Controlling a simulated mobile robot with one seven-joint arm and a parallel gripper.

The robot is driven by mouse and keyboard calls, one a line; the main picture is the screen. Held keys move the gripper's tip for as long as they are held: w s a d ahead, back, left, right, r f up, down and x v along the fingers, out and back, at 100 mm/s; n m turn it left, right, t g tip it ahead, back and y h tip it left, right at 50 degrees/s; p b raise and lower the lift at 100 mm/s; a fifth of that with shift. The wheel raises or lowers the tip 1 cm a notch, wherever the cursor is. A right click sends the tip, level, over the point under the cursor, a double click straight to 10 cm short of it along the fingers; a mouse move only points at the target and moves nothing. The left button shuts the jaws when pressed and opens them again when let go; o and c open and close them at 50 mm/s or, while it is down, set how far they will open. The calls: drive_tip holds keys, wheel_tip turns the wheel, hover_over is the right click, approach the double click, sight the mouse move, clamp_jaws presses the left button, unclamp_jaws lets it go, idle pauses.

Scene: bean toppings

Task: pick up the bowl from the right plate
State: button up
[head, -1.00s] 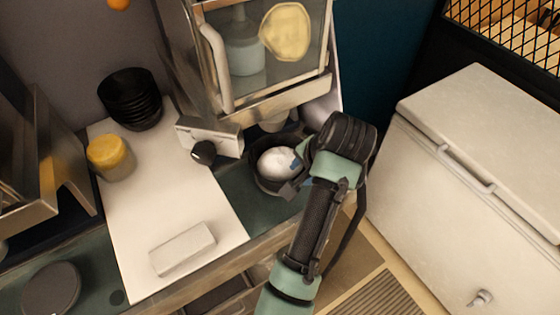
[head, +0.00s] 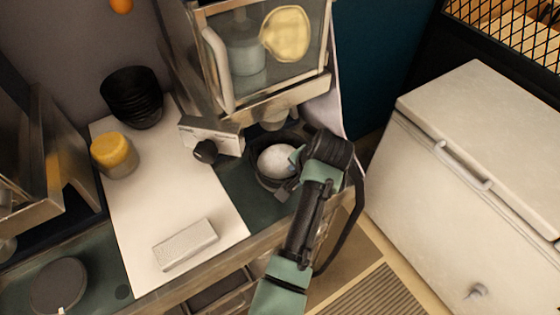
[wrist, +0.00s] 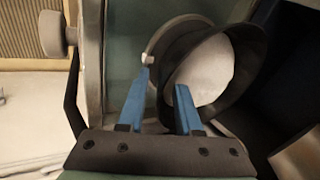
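A dark bowl (head: 262,180) with a white filling (head: 276,160) sits on the counter below the glass-doored cabinet. In the wrist view the bowl (wrist: 252,60) looks tilted, with a grey plate rim (wrist: 157,48) curving beside and under it. My gripper (head: 294,170) is at the bowl's right side. In the wrist view the two blue fingers of my gripper (wrist: 164,80) are apart. The near bowl wall lies between them, with the right finger over the bowl's inside and the left outside, near the plate rim. I cannot tell if they touch the wall.
A white board (head: 150,190) holds a pale block (head: 185,244) and a yellow-topped jar (head: 114,155). Stacked black bowls (head: 132,97) stand behind. The cabinet (head: 262,55) overhangs close to the bowl. A white chest (head: 470,180) stands to the right.

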clamp_jaws()
idle(1.2)
